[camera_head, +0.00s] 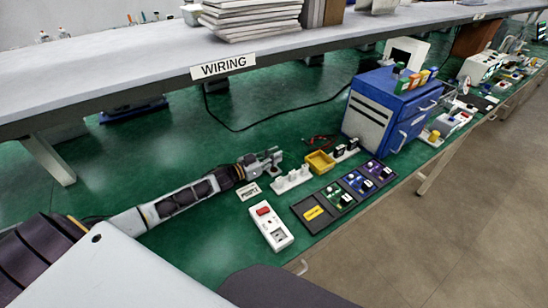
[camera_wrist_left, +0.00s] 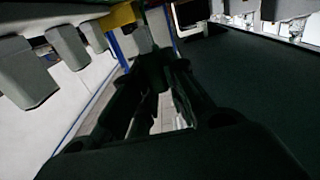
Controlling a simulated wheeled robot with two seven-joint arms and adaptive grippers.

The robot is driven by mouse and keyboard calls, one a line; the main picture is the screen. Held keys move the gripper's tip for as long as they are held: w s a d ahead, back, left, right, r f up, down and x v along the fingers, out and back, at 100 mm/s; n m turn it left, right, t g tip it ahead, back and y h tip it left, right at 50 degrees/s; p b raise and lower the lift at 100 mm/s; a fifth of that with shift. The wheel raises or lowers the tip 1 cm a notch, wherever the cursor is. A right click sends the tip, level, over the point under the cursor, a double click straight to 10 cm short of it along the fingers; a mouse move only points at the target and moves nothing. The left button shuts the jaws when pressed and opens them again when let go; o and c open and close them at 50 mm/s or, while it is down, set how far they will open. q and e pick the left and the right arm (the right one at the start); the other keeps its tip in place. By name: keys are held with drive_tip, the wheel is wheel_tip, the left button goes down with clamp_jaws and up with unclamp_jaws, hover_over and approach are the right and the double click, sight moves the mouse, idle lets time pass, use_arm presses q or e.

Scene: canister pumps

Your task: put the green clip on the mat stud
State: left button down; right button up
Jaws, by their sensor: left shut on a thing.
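My left gripper (camera_head: 268,161) is above the green work surface, just behind the white pegged rack. In the left wrist view its fingers (camera_wrist_left: 153,80) are close together on a small dark greenish thing (camera_wrist_left: 150,58), which fits the green clip. Its shape is lost in shadow, and it is too small to tell in the head view. The white pegged rack (camera_head: 291,180) stands in front of the gripper tip. I cannot make out the mat stud for certain. A row of dark mats (camera_head: 314,214) lies to the right. My right gripper is not in view.
A white box with a red switch (camera_head: 269,225) lies in front of the rack. A yellow bin (camera_head: 320,162) and a blue drawer cabinet (camera_head: 390,108) stand to the right. The WIRING shelf (camera_head: 200,75) overhangs the back.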

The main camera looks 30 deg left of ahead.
use_arm(q)
drive_tip(key=shift+f, duration=0.2)
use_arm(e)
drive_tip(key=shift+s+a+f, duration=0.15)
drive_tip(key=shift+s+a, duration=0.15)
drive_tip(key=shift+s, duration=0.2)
use_arm(q)
drive_tip(key=shift+s+f, duration=0.1)
drive_tip(key=shift+f, duration=0.2)
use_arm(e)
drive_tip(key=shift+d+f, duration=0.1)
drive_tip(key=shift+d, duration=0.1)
